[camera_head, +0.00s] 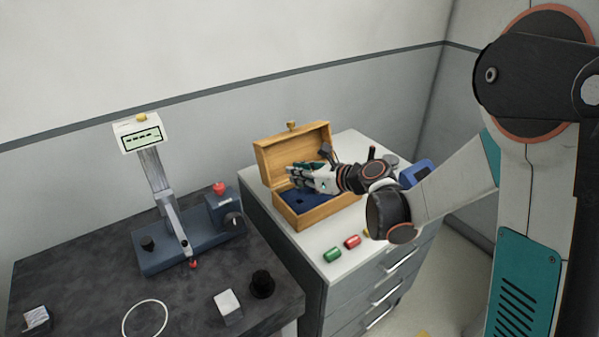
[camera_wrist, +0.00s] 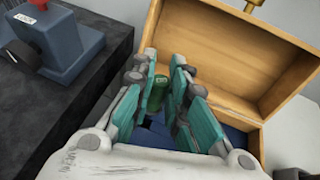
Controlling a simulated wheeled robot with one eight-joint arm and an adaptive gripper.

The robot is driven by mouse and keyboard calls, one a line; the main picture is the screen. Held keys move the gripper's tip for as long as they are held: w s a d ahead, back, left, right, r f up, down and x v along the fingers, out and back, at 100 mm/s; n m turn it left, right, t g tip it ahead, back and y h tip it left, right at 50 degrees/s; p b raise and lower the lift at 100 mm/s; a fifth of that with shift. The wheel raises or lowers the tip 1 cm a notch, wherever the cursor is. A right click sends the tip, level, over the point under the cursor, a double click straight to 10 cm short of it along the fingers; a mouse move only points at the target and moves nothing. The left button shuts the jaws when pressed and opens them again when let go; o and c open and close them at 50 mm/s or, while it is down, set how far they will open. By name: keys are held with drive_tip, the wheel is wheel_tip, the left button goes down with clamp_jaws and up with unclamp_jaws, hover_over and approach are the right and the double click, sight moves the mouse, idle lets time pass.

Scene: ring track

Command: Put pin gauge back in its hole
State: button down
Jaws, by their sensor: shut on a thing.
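My gripper (camera_head: 292,178) is inside the open wooden box (camera_head: 305,214), above its blue insert (camera_head: 301,200). In the wrist view, the teal fingers (camera_wrist: 164,64) are shut on a green cylindrical thing (camera_wrist: 157,92), which I take to be the pin gauge. The fingers hide part of it, and its lower end is hard to make out. A dark hole shows in the blue insert in the head view. I cannot tell whether the gauge lines up with a hole or touches the insert.
A green cylinder (camera_head: 332,255) and a red cylinder (camera_head: 352,242) lie on the white cabinet in front of the box. The raised lid (camera_head: 275,150) stands behind my gripper. A blue measuring stand (camera_head: 190,243) is on the dark table at left.

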sight(300, 186)
drive_tip(key=shift+f+b, duration=0.55)
drive_tip(key=shift+f, duration=0.35)
drive_tip(key=shift+f+b, duration=1.75)
drive_tip(key=shift+f, duration=0.05)
idle(1.5)
drive_tip(key=c, duration=1.5)
unclamp_jaws()
drive_tip(key=v, duration=1.2)
